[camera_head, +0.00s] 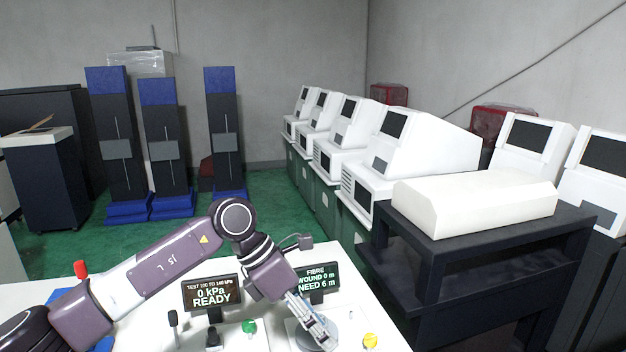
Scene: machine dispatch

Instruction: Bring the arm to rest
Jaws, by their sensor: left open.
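My left arm comes in from the lower left and bends at a joint above the white table (140,285). Its left gripper (322,338) is open and points down over a grey round part (345,330) on a white machine base at the table's front. I cannot tell whether the fingers touch it. No object shows between the fingers. My right gripper is not in view.
Two small screens stand on the table, one reading "0 kPa READY" (212,297), one "NEED 6 m" (320,283). A green knob (249,326), a yellow knob (370,340) and a red knob (81,269) stick up. A dark rack (470,270) stands right.

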